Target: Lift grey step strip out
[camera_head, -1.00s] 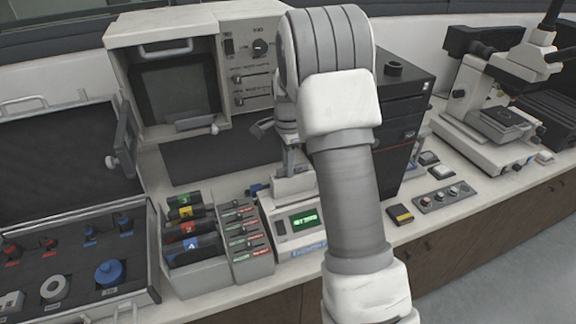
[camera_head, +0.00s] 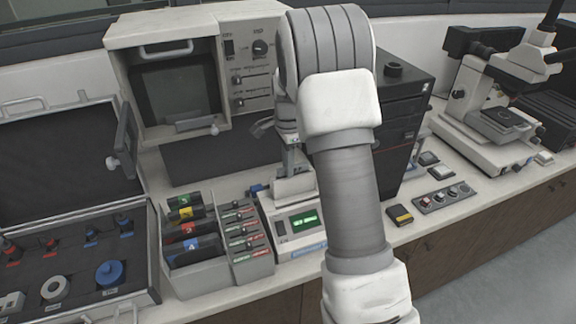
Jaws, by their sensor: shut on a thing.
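My gripper (camera_head: 291,163) points down over a small white bench device (camera_head: 283,228) with a lit green display (camera_head: 304,222). My own arm covers part of the gripper and the device's right side. The fingers are closed just above a light grey block on the device. The grey step strip cannot be made out clearly; what is between the fingertips is too small and partly hidden.
A rack with numbered coloured tabs (camera_head: 190,243) stands left of the device. An open case (camera_head: 72,262) is further left, a viewer box (camera_head: 180,88) behind. A black cabinet (camera_head: 405,110) and a microscope (camera_head: 500,105) stand right.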

